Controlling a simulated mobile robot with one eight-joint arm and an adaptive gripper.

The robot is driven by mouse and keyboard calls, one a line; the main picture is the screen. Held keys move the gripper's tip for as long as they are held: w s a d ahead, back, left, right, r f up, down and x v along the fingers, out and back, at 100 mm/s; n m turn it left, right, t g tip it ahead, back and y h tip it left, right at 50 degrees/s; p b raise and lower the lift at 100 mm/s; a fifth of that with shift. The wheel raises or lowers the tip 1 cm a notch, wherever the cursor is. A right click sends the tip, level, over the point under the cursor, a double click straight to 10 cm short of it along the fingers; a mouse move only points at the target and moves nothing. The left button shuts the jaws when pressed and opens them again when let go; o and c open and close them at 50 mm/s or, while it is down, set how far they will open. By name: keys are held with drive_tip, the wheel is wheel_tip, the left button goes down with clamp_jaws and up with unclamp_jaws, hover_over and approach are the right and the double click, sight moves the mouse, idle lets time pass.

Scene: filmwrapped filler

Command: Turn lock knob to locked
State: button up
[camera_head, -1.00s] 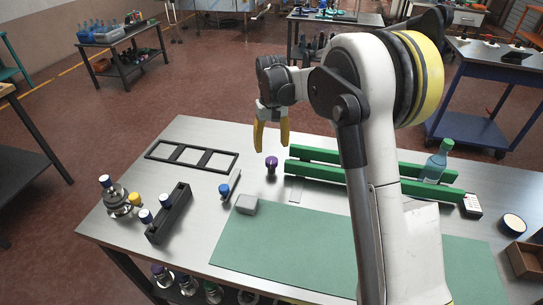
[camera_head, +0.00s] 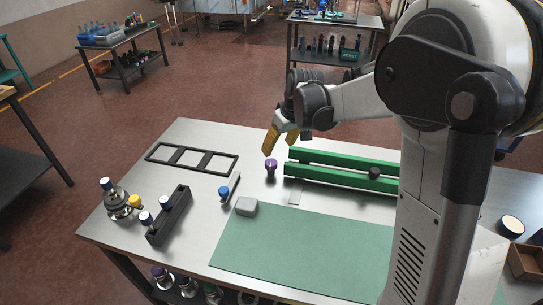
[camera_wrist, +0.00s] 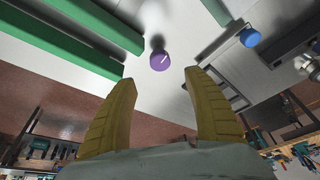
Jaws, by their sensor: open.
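A purple knob (camera_head: 270,165) with a pale line on its top stands on the steel workbench (camera_head: 200,150), left of the green rails (camera_head: 340,170). In the wrist view the purple knob (camera_wrist: 160,61) lies ahead, between and just beyond my fingertips. A blue knob (camera_head: 224,192) stands nearer the front, beside a thin bar; it also shows in the wrist view (camera_wrist: 250,38). Which knob is the lock knob is not labelled. My gripper (camera_head: 278,150) is open and empty, its yellow fingers slanting down-left above and behind the purple knob, apart from it.
A green mat (camera_head: 300,250) lies bare in front. My arm hides part of the right side.

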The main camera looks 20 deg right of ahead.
sight(271, 162)
drive_tip(key=shift+t, duration=0.3)
drive_tip(key=b+x, duration=0.3)
drive_tip(key=x, duration=0.8)
drive_tip(key=shift+s+b, duration=0.15)
drive_tip(key=shift+b, duration=0.2)
drive_tip(key=c, duration=1.2)
